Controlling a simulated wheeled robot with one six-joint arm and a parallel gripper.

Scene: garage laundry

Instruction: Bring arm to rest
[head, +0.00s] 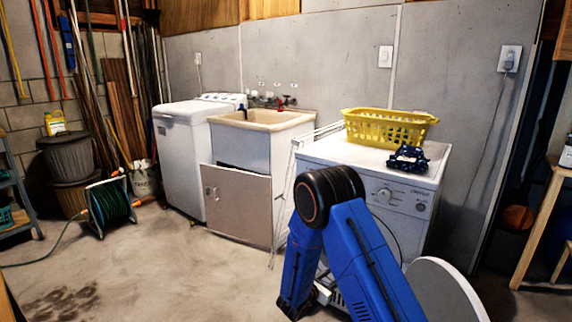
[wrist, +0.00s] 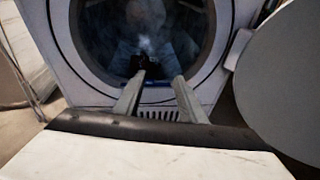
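My blue arm is bent in front of the white front-loading washer (head: 395,185) in the head view, its elbow raised and its lower link pointing down. The gripper is not clearly visible there. In the wrist view, my gripper (wrist: 159,78) has its two grey fingers spread apart with a gap between them. They point at the washer's round opening (wrist: 80,45). I cannot tell how far they are from it. A small dark shape shows beyond the fingertips, too dim to identify. I see nothing held between the fingers.
The washer's round door (wrist: 285,80) stands open at right, close to my arm.

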